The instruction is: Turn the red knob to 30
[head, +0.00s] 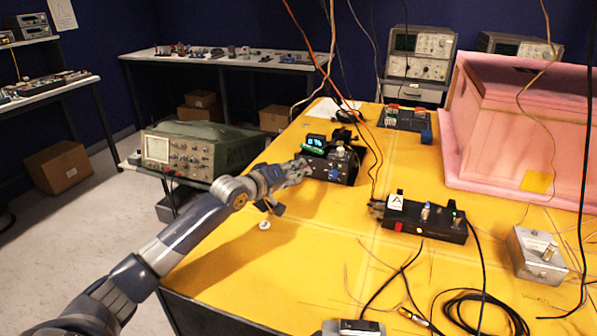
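A black box (352,163) with a small lit display (316,141) sits on the yellow table. The display shows bluish digits too small to read surely. A blue knob (333,174) and a pale knob (340,150) show on the box. I cannot make out a red knob; my gripper covers the left part of the box's front. My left gripper (303,169) is at that front, its fingertips close to or touching it. Whether its fingers are closed on anything is too small to tell. My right gripper is not in view.
A black box labelled A (425,218) with a red part stands to the right on the yellow table (290,265). Cables hang from above and lie coiled (480,310) in front. A grey metal box (536,254) and a pink foam enclosure (515,120) are at the right.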

